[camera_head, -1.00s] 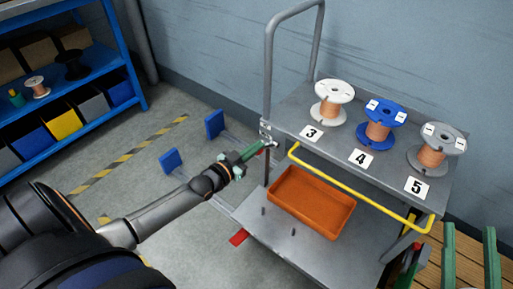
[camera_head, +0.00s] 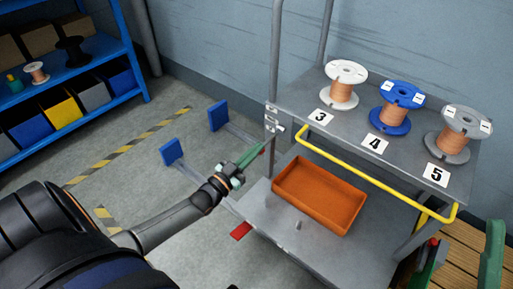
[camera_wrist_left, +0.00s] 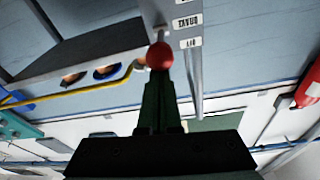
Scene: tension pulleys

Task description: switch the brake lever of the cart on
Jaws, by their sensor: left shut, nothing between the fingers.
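The cart (camera_head: 325,241) stands in the middle of the head view, with a small metal brake bracket (camera_head: 271,118) on its left post. My left gripper (camera_head: 261,149) is shut and empty, its green fingertips just below the bracket. In the left wrist view, the red ball knob (camera_wrist_left: 160,56) of the brake lever sits right at the tips of my left gripper (camera_wrist_left: 160,75). I cannot tell whether they touch. A label plate (camera_wrist_left: 188,23) beside the lever reads BRAKE and OFF, upside down. The knob is not clear in the head view.
The cart's top shelf holds white (camera_head: 342,84), blue (camera_head: 397,106) and grey (camera_head: 458,132) spools. A yellow handle (camera_head: 375,178) runs along its front. An orange tray (camera_head: 318,195) lies on the lower shelf.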

